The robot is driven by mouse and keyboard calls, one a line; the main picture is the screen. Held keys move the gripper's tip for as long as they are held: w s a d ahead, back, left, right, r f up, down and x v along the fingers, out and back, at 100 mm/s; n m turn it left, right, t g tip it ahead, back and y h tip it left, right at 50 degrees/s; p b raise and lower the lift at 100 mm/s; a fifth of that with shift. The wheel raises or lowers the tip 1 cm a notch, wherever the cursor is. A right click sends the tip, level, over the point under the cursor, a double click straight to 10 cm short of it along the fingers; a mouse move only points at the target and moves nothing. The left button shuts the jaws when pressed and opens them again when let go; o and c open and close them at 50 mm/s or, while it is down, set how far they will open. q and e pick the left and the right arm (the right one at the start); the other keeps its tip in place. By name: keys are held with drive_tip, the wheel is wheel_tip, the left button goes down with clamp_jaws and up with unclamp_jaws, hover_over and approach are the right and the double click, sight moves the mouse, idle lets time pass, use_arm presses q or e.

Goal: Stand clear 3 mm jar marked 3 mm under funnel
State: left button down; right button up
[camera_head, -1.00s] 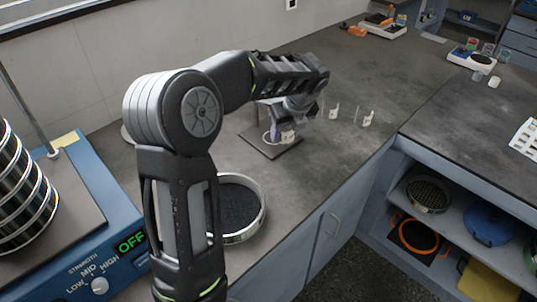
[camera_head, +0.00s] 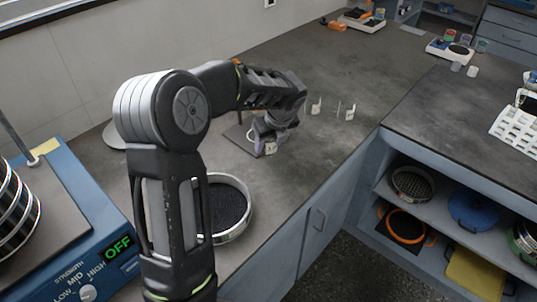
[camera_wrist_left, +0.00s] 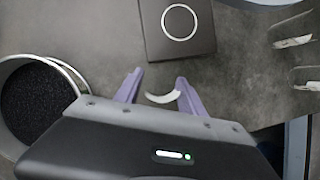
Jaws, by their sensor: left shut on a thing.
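My left gripper (camera_head: 265,143) is shut on a small clear jar (camera_wrist_left: 163,97), whose pale curved rim shows between the purple fingers in the left wrist view. In the head view a white patch of the jar (camera_head: 271,148) shows below the fingers; I cannot read its mark. A dark square plate with a white ring (camera_wrist_left: 150,48) lies just beyond the fingertips; in the head view the arm and gripper partly cover this plate (camera_head: 233,134). I cannot clearly make out the funnel. My right gripper is not in view.
Two other clear jars with white labels (camera_head: 317,108) (camera_head: 345,113) stand to the right of the plate. A round sieve pan of dark grains (camera_head: 246,220) is in front, partly behind my arm. A blue shaker (camera_head: 60,262) reading OFF is at the left.

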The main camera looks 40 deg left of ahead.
sight(269, 155)
use_arm(q)
drive_tip(key=shift+f, duration=2.45)
drive_tip(key=shift+f, duration=0.2)
drive_tip(key=c, duration=0.7)
unclamp_jaws()
drive_tip(key=shift+r, duration=0.1)
drive_tip(key=shift+r, duration=0.1)
drive_tip(key=v, duration=1.2)
drive_tip(key=shift+o, duration=0.5)
